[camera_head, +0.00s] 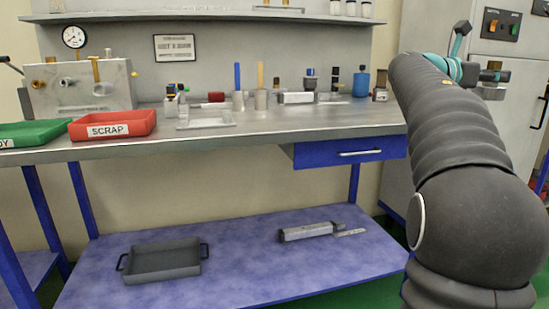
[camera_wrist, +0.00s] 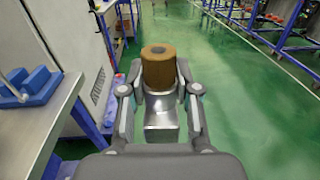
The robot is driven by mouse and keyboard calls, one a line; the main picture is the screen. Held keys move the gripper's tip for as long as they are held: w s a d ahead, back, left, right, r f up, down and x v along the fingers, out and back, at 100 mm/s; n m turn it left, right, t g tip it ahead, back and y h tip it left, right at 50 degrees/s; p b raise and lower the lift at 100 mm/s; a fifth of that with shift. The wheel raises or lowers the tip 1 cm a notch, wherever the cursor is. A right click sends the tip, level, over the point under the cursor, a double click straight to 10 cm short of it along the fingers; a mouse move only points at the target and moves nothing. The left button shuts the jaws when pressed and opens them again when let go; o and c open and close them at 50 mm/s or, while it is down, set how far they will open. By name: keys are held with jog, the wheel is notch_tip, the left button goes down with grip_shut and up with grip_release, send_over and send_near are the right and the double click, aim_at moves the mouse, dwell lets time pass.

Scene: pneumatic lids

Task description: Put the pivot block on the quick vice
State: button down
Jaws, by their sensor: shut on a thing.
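My gripper (camera_wrist: 160,100) is shut on a metal block with a brass-coloured cylinder, which I take to be the pivot block (camera_wrist: 162,120). The block sits between both fingers, the cylinder at its far end. In the head view my gripper (camera_head: 490,82) is at the upper right, in front of the grey cabinet, with a small grey part of the block at it. I cannot tell for sure which thing is the quick vice. A blue stepped fixture (camera_wrist: 36,84) on a metal top at the left of the wrist view may be it. The gripper is apart from that fixture.
The workbench (camera_head: 270,131) holds a red SCRAP tray (camera_head: 110,124), a green tray (camera_head: 35,133), a metal block with fittings (camera_head: 80,98) and several small items at the back. A grey tray (camera_head: 165,262) is on the lower shelf. The green floor (camera_wrist: 235,105) is open.

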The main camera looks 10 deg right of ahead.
aim_at(485, 98)
jog(key=shift+g, duration=0.5)
jog(key=f, duration=0.5)
jog(key=shift+w, duration=0.3)
jog(key=w+a+f+n+t+y, duration=0.1)
jog(key=w+a+f+n+t, duration=0.35)
jog(key=f, duration=0.75)
jog(key=w+a+f+n+t+y, duration=0.1)
jog(key=w+a+f+n+t, duration=0.1)
jog(key=w+a+f+t, duration=0.7)
jog(key=s+a+f+n+t+y, duration=0.1)
jog(key=a+f+n+y, duration=0.1)
jog(key=a+f, duration=0.7)
jog(key=s+a+f+n+t+y, duration=0.1)
jog(key=a+f+y, duration=0.4)
jog(key=a+f, duration=0.5)
jog(key=s+a+f+n+t+y+p, duration=0.1)
jog(key=a+f+n+t+y, duration=0.1)
jog(key=a+f+n, duration=0.3)
jog(key=shift+s+a+f+t+y, duration=0.3)
jog(key=shift+a+f+y, duration=0.6)
jog(key=shift+a+f, duration=1.75)
